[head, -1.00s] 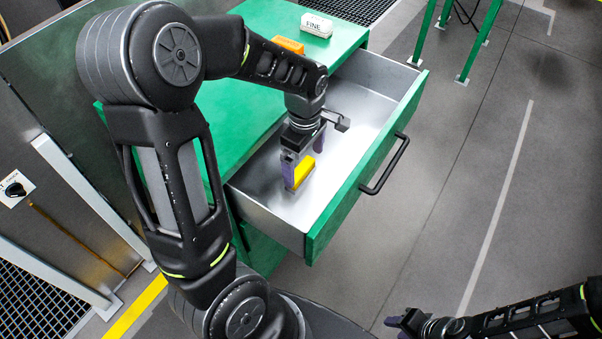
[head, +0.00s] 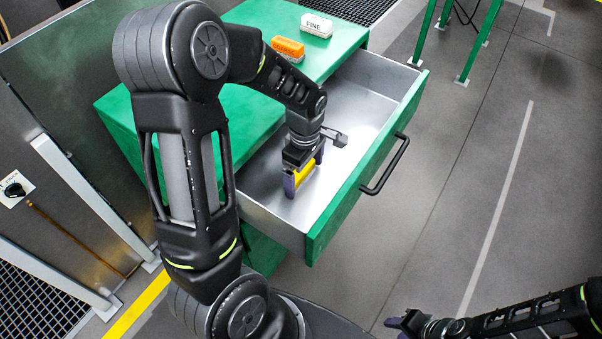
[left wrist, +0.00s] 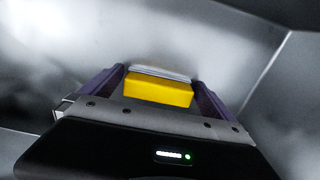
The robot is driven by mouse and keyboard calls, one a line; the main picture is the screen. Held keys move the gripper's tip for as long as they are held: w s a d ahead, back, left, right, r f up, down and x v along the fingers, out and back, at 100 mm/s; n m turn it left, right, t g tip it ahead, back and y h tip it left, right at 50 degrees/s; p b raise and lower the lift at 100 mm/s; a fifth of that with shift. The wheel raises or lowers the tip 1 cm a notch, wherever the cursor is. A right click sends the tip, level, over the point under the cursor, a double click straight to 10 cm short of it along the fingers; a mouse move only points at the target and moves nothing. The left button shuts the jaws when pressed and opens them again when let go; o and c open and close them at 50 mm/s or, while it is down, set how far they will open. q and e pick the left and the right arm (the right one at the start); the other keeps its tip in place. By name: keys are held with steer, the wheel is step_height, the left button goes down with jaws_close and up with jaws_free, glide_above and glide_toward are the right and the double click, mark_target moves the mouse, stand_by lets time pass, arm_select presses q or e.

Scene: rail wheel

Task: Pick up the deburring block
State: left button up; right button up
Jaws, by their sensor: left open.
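The deburring block is yellow with a pale layer along one side. It lies in the open drawer; the yellow block (head: 304,173) shows in the head view partly hidden by my left gripper. My left gripper (head: 304,180) is down inside the drawer, open, with its purple fingers on either side of the block. In the left wrist view the block (left wrist: 160,90) sits between the two fingers, with small gaps visible at its ends. My right gripper (head: 398,325) is at the bottom edge of the head view, away from the drawer; its jaw opening is unclear.
The metal drawer (head: 365,100) has a green front with a black handle (head: 386,165). An orange block (head: 288,47) and a white block marked FINE (head: 316,25) stand on the green cabinet top (head: 245,105).

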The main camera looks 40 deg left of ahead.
arm_select(q)
steer(key=c, duration=1.2)
